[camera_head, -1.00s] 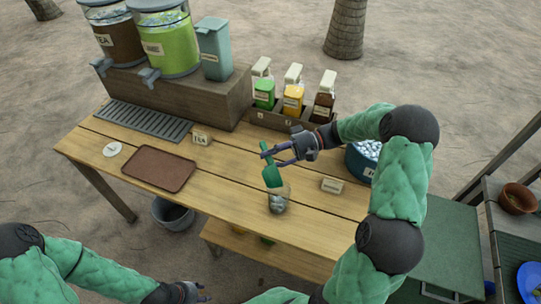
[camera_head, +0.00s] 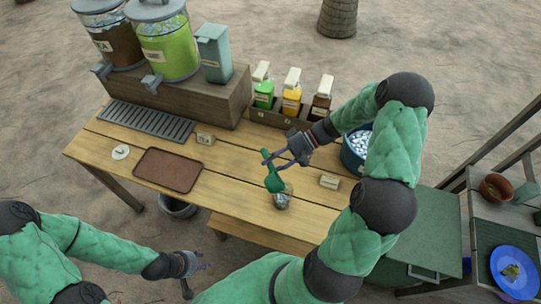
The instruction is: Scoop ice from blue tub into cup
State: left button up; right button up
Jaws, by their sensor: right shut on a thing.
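The blue tub (camera_head: 352,157) stands at the right end of the wooden table, filled with white ice (camera_head: 362,141) and partly hidden behind my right arm. A clear cup (camera_head: 281,200) stands on the table near the front edge, with some pale pieces inside. My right gripper (camera_head: 278,158) is shut on the handle of a green scoop (camera_head: 274,182). The scoop's head hangs down just above or at the cup's rim; whether they touch I cannot tell. My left gripper (camera_head: 200,264) is low in front of the table, away from the objects; its finger opening is unclear.
A brown tray (camera_head: 168,170) and a round white disc (camera_head: 121,152) lie on the table's left. Syrup bottles (camera_head: 291,99) stand in a rack behind, beside drink dispensers (camera_head: 164,45). A side counter with a blue plate (camera_head: 515,270) is at right.

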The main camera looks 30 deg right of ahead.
jog(key=shift+a+r+g+h+p, duration=0.2)
jog(key=shift+h+p, duration=1.15)
jog(key=shift+p, duration=1.35)
jog(key=shift+a+r+g+h+p, duration=0.2)
jog(key=shift+h+p, duration=1.2)
jog(key=shift+p, duration=1.35)
jog(key=shift+a+r+g+h+p, duration=0.1)
jog(key=shift+a+g+h+p, duration=0.15)
jog(key=shift+h+p, duration=1.8)
jog(key=shift+f+y+p, duration=0.25)
jog(key=shift+y+p, duration=0.05)
jog(key=shift+y, duration=0.2)
jog(key=shift+a+h, duration=0.1)
jog(key=shift+h, duration=0.2)
jog(key=shift+w, duration=0.1)
jog(key=shift+r+h, duration=0.45)
jog(key=shift+h, duration=0.15)
jog(key=shift+w, duration=0.1)
jog(key=h+b, duration=0.1)
jog(key=b, duration=0.3)
jog(key=shift+a+r, duration=0.1)
jog(key=shift+r, duration=0.05)
jog(key=shift+r+g+h+b, duration=0.25)
jog(key=shift+h+b, duration=0.25)
jog(key=shift+b, duration=0.4)
jog(key=shift+r+b, duration=0.25)
jog(key=shift+b, duration=0.1)
